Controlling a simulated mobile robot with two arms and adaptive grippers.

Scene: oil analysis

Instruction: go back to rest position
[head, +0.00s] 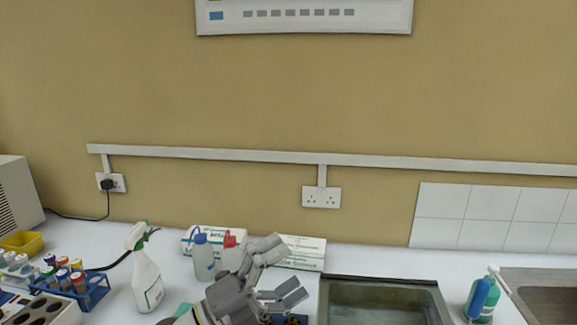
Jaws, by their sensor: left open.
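My left gripper (284,272) shows at the bottom middle of the head view. Its grey fingers are spread apart and point right, with nothing between them. It is above the white bench, left of the sink basin, and hides part of a red-capped wash bottle and a glove box behind it. My right gripper is not in view.
A spray bottle (147,277), a blue-capped wash bottle (203,260) and a red-capped wash bottle (231,255) stand left of the gripper. A glove box (304,254) lies behind. A blue tube rack (96,290) is at left. A basin (384,303) and a teal bottle (482,298) are at right.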

